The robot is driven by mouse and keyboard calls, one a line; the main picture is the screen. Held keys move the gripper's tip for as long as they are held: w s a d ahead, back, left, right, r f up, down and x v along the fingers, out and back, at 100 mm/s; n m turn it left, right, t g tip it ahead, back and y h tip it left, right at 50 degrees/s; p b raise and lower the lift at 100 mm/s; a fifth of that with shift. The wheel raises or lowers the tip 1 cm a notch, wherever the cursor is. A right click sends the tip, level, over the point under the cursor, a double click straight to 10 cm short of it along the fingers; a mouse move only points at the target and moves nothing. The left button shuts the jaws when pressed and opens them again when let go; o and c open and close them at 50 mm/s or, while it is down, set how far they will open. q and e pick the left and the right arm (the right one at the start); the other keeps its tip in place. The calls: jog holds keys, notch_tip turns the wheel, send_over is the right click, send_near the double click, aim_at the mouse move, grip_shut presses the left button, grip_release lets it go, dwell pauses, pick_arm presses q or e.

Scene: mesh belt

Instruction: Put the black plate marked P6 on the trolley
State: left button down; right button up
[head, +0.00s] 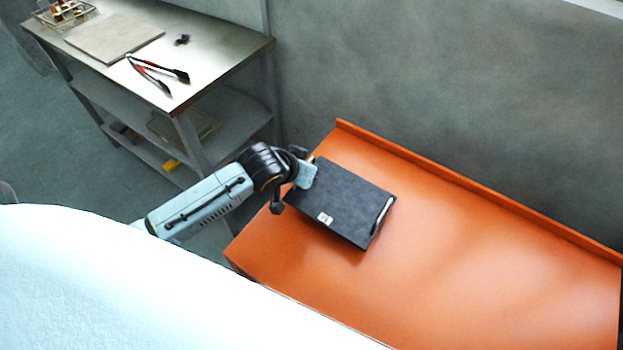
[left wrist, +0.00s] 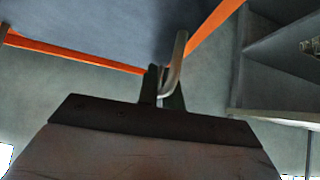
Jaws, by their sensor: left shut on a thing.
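The black plate (head: 345,200) is a dark rectangular slab with a small white label on its near edge; the marking is too small to read surely. A metal handle (head: 383,214) shows at its right end. The plate is over the left part of the orange trolley (head: 470,265); I cannot tell whether it touches the top. My left gripper (head: 303,170) is at the plate's left end. In the left wrist view my gripper fingers (left wrist: 162,92) are shut on a bent metal handle (left wrist: 175,62) of the plate (left wrist: 100,22). My right gripper is not in view.
The trolley has a raised rim (head: 480,186) along its wall side, and its right part is bare. A steel table (head: 215,50) at the upper left carries tongs (head: 155,72), a board (head: 115,38) and a wire basket (head: 65,14). A grey wall stands behind.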

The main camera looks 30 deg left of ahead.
aim_at(286, 199)
pick_arm(q)
jog(key=shift+w+f, duration=0.1)
jog(key=shift+f, duration=0.4)
notch_tip(286, 199, down, 3)
jog(key=shift+f+b, duration=0.2)
jog(key=shift+b, duration=0.15)
jog(key=c, duration=1.6)
grip_release()
jog(key=shift+o, duration=0.2)
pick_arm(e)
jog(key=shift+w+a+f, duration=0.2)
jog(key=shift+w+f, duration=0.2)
